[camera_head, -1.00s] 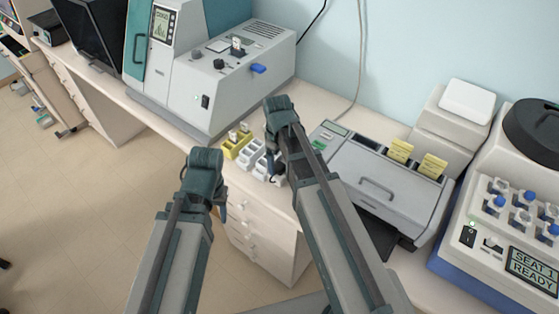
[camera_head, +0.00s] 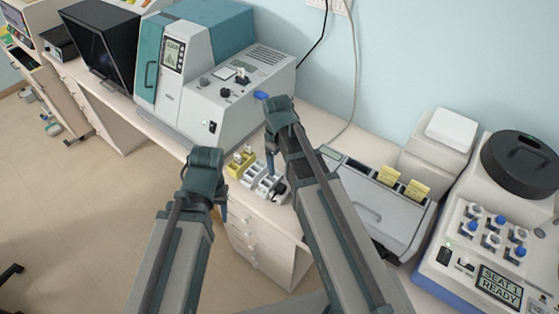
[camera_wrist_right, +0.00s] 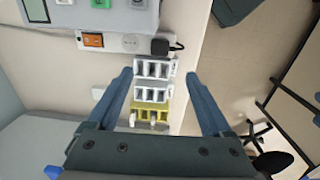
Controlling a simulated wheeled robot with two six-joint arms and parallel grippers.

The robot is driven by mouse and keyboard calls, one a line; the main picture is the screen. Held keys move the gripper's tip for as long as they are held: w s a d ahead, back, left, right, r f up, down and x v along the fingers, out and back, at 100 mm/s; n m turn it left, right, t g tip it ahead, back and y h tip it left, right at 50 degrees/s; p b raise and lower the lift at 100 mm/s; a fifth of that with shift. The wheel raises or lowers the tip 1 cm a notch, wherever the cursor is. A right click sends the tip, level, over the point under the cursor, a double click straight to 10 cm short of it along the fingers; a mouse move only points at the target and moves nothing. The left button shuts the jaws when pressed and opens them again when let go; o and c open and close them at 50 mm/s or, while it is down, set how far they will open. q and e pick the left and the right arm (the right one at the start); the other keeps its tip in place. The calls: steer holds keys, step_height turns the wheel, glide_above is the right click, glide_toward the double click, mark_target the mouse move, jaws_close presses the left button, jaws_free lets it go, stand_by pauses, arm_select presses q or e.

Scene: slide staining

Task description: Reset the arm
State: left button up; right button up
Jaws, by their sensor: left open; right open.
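My left gripper (camera_head: 221,205) is in the lower middle of the head view, in front of the bench edge. Its fingers are mostly hidden behind its own wrist. My right gripper (camera_head: 272,158) is above the bench, beside the small racks; in the right wrist view its two blue fingers (camera_wrist_right: 165,100) are spread wide with nothing between them. Below them, apart from the fingers, are a yellow rack (camera_wrist_right: 150,106) and white racks (camera_wrist_right: 152,69). In the head view, the yellow rack (camera_head: 236,168) and white racks (camera_head: 256,173) stand on the bench.
A grey and teal machine (camera_head: 190,105) stands at the back left, with a dark monitor (camera_head: 100,45) beyond it. A grey device with yellow labels (camera_head: 380,205) and a machine reading "SEAT 1 READY" (camera_head: 455,280) stand at right. The floor (camera_head: 90,220) at left is largely open.

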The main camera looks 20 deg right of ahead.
stand_by(0.4)
steer(key=s+a+f+m+h+b, duration=0.1)
steer(key=s+a+f+m+b, duration=0.2)
steer(key=s+a+f+b, duration=0.7)
steer(key=s+f+b, duration=0.1)
steer(key=s, duration=0.3)
steer(key=shift+f+m+g+b, duration=0.3)
steer(key=shift+m+b, duration=0.05)
steer(key=shift+m, duration=0.05)
